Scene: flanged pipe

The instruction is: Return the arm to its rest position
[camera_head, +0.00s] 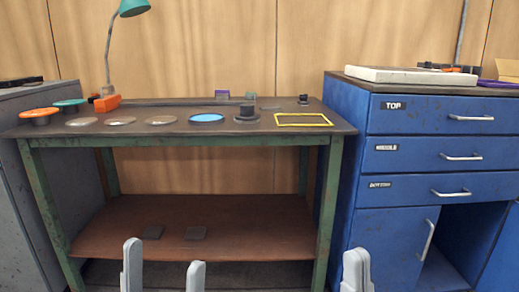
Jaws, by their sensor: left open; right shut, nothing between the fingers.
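My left gripper (164,270) is at the bottom of the head view, left of centre. Its two pale fingers stand upright and apart, with nothing between them. My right gripper (356,270) is at the bottom, right of centre. Its fingers are together and hold nothing. Both appear in front of the workbench, apart from its top. A dark flanged pipe piece (246,115) stands on the bench top, between a blue-rimmed disc (206,118) and a yellow rectangular outline (304,124). Most of both arms is out of view.
The green-legged workbench (160,133) carries orange (39,113) and teal (69,103) flanged parts, several grey discs and a lamp (134,7). Its lower shelf (250,220) holds two dark plates. A blue drawer cabinet (430,155) stands right; a grey cabinet (20,180) stands left.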

